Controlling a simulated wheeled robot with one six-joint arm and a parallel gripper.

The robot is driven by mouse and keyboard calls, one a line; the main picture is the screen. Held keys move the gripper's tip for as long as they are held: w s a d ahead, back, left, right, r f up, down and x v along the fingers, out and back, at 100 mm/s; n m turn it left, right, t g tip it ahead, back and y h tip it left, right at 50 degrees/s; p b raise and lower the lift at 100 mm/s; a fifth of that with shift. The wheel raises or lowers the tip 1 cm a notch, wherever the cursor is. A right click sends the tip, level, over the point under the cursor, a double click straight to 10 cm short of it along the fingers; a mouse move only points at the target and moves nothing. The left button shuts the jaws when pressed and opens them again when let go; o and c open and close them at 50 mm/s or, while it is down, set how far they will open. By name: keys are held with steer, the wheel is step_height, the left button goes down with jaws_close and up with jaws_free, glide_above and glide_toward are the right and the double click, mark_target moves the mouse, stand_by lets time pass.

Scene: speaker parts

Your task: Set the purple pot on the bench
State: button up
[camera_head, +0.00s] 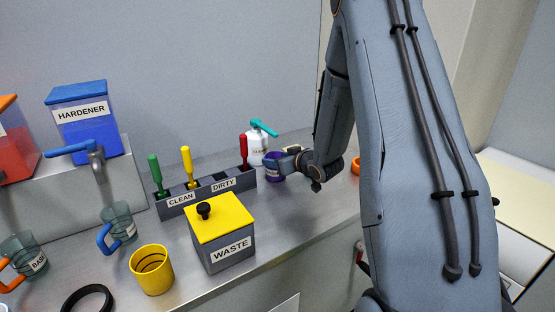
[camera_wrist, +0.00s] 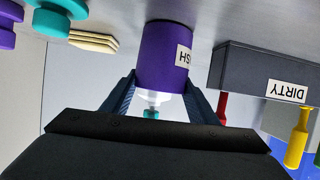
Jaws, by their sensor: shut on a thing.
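The purple pot (camera_head: 274,168) is near the back of the grey bench (camera_head: 300,205), just right of the tool rack. My gripper (camera_head: 286,165) reaches it from the right, and its near finger side hides part of the pot. In the wrist view, which is upside down, the purple pot (camera_wrist: 160,52) with a white label lies between the two fingers of my gripper (camera_wrist: 161,82). The fingers are shut on its sides. I cannot tell whether the pot's base touches the bench.
The CLEAN/DIRTY rack (camera_head: 205,193) with several coloured-handled tools stands left of the pot. A white bottle (camera_head: 257,147) with a teal top is behind. The WASTE bin (camera_head: 222,235) and yellow pot (camera_head: 152,270) stand front left. Bench in front of my gripper is clear.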

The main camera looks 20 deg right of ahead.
steer(key=shift+f, duration=0.1)
steer(key=o, duration=1.1)
steer(key=b+v, duration=0.1)
steer(key=v, duration=0.7)
steer(key=s+a+g+h, duration=0.1)
steer(key=s+a+g, duration=0.1)
steer(key=s, duration=0.2)
steer(key=s+a+f+m+g+h, duration=0.1)
steer(key=s+g, duration=0.1)
steer(key=s, duration=0.2)
steer(key=s+a+f+g+h, duration=0.1)
steer(key=s+a+g, duration=0.1)
steer(key=s, duration=0.2)
steer(key=shift+a+f+m+g, duration=0.2)
steer(key=shift+a+m+g, duration=0.15)
steer(key=shift+m+g, duration=0.05)
steer(key=s+a+g, duration=0.3)
steer(key=s+a, duration=0.1)
steer(key=s, duration=0.4)
steer(key=s+a+g, duration=0.3)
steer(key=s+a, duration=0.1)
steer(key=s, duration=0.4)
steer(key=shift+s+r+m, duration=0.25)
steer(key=shift+r+m, duration=0.15)
steer(key=shift+r, duration=0.05)
